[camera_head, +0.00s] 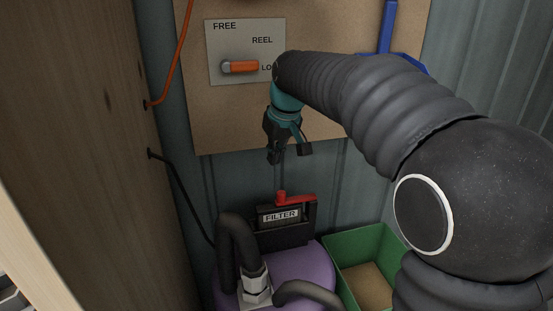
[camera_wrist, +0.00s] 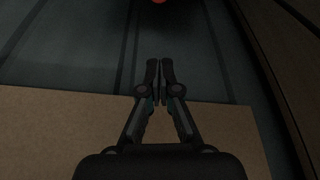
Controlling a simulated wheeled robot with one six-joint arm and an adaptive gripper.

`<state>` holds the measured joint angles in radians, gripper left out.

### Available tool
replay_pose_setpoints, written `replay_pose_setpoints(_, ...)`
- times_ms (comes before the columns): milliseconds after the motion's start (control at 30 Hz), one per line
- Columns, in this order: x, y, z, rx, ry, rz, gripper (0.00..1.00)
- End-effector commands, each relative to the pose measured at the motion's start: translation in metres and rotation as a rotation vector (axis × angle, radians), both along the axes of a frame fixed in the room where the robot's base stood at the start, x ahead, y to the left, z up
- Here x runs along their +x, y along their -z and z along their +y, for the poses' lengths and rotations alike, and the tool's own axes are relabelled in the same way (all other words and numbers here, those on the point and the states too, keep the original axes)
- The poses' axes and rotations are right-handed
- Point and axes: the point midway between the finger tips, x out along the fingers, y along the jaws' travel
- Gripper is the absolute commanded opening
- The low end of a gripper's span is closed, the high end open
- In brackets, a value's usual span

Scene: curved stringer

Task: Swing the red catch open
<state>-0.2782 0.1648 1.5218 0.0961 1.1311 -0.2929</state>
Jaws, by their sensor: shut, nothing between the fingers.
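The red catch (camera_head: 296,198) lies across the top of a black box labelled FILTER (camera_head: 284,227), with its round knob end at the left and its arm reaching right. The box sits at the back of a purple drum (camera_head: 285,268). My gripper (camera_head: 276,160) points down above the catch, apart from it, in front of the board's lower edge. In the wrist view my gripper (camera_wrist: 160,68) has its fingers together with nothing between them. A small orange-red spot (camera_wrist: 159,1) shows at the top edge there; I cannot tell what it is.
A panel marked FREE and REEL (camera_head: 245,50) with an orange lever (camera_head: 242,67) is on the brown board (camera_head: 215,125). Dark hoses (camera_head: 237,255) rise from the drum's left. A green bin (camera_head: 357,247) stands at right. A wooden wall (camera_head: 90,150) closes the left side.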

Motion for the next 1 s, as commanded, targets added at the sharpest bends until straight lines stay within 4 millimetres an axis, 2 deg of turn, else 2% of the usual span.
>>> replay_pose_setpoints(100, 0.006, 0.022, 0.003, 0.0, 0.001, 0.003, 0.0)
replay_pose_setpoints(433, 0.022, 0.075, 0.013, -0.001, 0.002, 0.003, 0.0)
replay_pose_setpoints(700, -0.005, 0.072, -0.004, 0.001, 0.003, -0.001, 0.0)
replay_pose_setpoints(1000, -0.013, 0.072, -0.009, 0.0, 0.002, 0.0, 0.0)
